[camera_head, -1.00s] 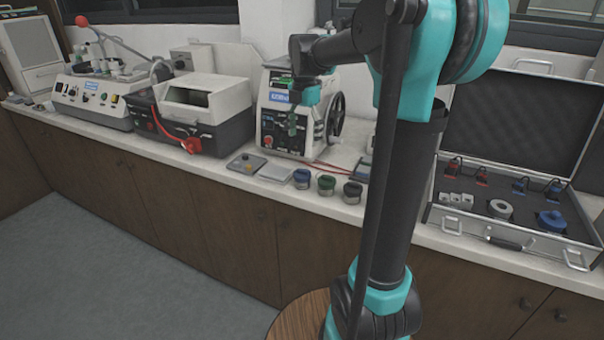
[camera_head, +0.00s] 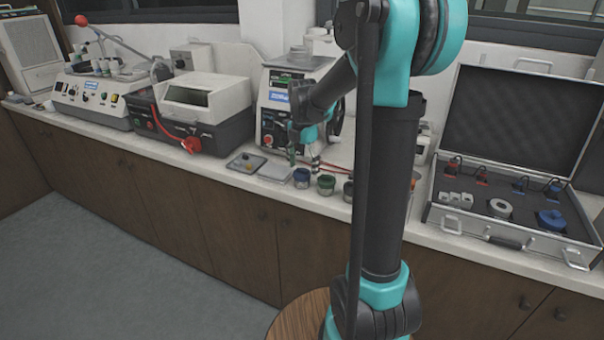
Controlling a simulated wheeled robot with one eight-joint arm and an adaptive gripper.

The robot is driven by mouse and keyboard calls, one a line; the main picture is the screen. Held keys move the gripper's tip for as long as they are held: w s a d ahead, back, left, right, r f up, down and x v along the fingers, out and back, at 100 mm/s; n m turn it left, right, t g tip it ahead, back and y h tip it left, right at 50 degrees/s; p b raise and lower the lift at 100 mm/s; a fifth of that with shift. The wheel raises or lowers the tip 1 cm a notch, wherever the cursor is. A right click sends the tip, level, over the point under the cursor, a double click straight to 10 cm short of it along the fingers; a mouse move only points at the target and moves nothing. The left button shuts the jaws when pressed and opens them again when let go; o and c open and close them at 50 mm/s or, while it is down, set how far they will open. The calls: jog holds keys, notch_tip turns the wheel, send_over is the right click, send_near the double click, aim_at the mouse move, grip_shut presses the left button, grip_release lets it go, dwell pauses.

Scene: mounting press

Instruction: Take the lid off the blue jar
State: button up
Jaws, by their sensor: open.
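The blue jar (camera_head: 302,179) is a small clear jar with a blue top, standing on the white counter near its front edge. My gripper (camera_head: 303,164) is open and points down just above the blue jar, with one finger towards each side of its top. I cannot tell whether the fingers touch the lid. The gripper partly covers the view of the jar's top.
A green-topped jar (camera_head: 326,185) stands close on the right, and a dark-topped jar (camera_head: 348,191) beyond it is partly hidden by my arm. A flat pale plate (camera_head: 275,172) lies to the left. A white press (camera_head: 275,120) stands behind. An open case (camera_head: 455,223) is at the right.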

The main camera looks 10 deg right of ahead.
jog(key=c, duration=0.8)
jog(key=shift+r, duration=0.1)
jog(key=shift+c, duration=0.2)
